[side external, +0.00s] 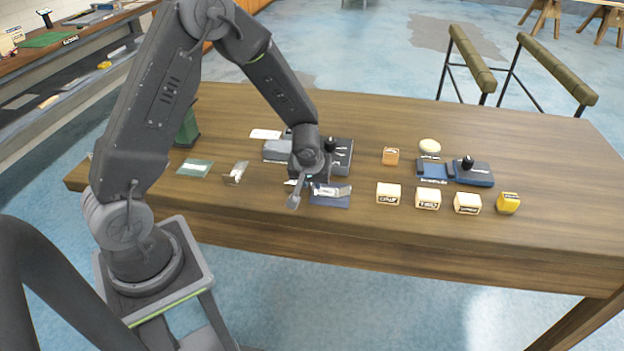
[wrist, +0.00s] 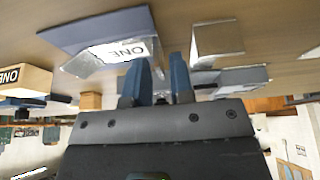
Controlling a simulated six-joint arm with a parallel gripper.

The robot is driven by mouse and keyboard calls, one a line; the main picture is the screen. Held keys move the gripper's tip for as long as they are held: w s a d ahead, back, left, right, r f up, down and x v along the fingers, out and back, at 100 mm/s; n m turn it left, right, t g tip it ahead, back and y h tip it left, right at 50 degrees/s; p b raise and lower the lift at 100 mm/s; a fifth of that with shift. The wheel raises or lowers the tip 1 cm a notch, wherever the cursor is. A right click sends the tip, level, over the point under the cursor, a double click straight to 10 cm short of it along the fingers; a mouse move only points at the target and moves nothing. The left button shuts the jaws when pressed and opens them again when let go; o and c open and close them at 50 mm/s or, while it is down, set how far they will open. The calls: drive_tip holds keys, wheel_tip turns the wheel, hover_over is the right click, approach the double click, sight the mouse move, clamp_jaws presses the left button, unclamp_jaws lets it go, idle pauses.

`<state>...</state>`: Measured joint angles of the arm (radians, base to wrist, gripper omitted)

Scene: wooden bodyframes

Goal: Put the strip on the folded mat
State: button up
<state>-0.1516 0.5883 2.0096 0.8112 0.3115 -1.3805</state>
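A dark blue mat (side external: 330,202) lies near the table's front edge; the wrist view also shows it (wrist: 98,28).
A bent silver piece (side external: 236,172) stands to the left; it also shows in the wrist view (wrist: 217,40). A green mat (side external: 195,168) lies farther left. A dark device (side external: 341,152) is behind. Cream blocks (side external: 388,194) and a blue device (side external: 472,173) stand right.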

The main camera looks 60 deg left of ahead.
drive_tip(key=shift+o, duration=0.5)
drive_tip(key=shift+r, duration=0.1)
drive_tip(key=shift+r, duration=0.2)
drive_tip(key=s+d+r+m+t+h, duration=0.15)
drive_tip(key=s+d+r, duration=0.3)
drive_tip(key=r, duration=0.55)
drive_tip(key=s+d+r+m+g+y, duration=0.1)
drive_tip(key=s+d+r+m, duration=0.15)
drive_tip(key=s+r, duration=0.6)
drive_tip(key=s+d+r+m+t+h, duration=0.1)
drive_tip(key=s+d+r+m+h, duration=0.1)
drive_tip(key=s+d+r+m, duration=0.2)
drive_tip(key=s+r+m, duration=0.1)
drive_tip(key=s+r, duration=0.1)
drive_tip(key=s, duration=0.1)
drive_tip(key=shift+s+d+r+t+h, duration=0.3)
drive_tip(key=shift+r+t+h, duration=0.05)
